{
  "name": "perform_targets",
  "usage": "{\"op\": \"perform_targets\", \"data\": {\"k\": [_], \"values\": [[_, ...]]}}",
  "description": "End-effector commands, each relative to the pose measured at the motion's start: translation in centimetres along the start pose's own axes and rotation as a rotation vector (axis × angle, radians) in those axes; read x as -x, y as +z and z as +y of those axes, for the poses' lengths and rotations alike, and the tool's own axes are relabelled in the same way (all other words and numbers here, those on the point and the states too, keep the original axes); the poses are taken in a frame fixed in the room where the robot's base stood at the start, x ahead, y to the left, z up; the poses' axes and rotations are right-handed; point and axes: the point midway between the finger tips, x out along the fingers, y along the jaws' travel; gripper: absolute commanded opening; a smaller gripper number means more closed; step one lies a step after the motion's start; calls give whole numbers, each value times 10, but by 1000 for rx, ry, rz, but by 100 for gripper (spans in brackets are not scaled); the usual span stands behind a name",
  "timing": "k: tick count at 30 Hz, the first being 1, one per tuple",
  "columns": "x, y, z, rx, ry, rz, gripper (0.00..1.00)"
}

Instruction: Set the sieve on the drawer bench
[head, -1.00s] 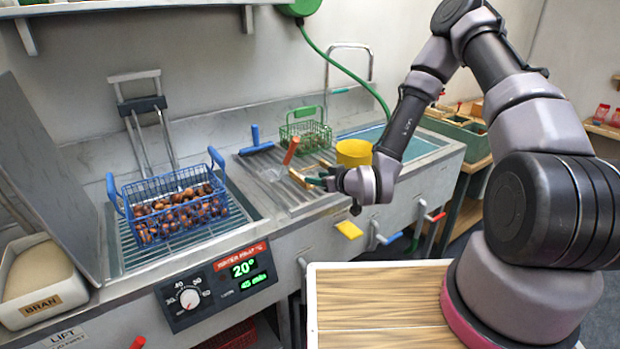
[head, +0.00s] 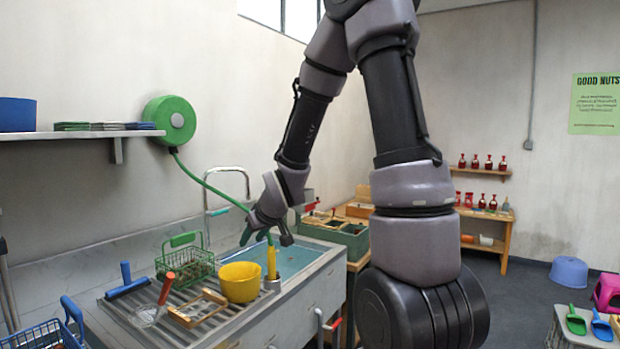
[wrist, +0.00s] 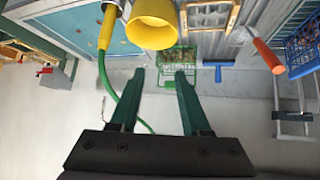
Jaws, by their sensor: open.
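What looks like the sieve, a clear mesh-like head with an orange handle (head: 167,289), lies on the ribbed draining board left of a wooden frame (head: 198,308). Its handle also shows in the wrist view (wrist: 268,55), right of the fingers. My gripper (head: 258,232) is raised above the sink side, near the green hose. In the wrist view my gripper (wrist: 160,74) has its two green fingers apart with nothing between them. The sieve is apart from the gripper. I cannot tell which piece is the drawer bench.
A yellow bowl (head: 240,282), a green wire basket (head: 185,264) and a blue squeegee (head: 127,282) stand close by on the board. The yellow hose nozzle (head: 271,262) is upright beside the bowl. A bench with scoops (head: 590,322) is at the far right, beyond open floor.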

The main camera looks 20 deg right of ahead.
Motion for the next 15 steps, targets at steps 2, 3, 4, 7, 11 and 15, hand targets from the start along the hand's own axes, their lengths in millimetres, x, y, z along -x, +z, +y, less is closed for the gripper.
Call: {"op": "perform_targets", "data": {"k": [2,3,4,7,11,15], "values": [[38,-12,12,-55,37,-13,47],[56,-15,17,-89,52,-27,47],[70,-16,20,-116,62,-36,47],[117,-17,28,-213,87,-62,47],[181,-11,30,-349,97,-90,47],[242,5,24,-493,76,-115,47]]}}
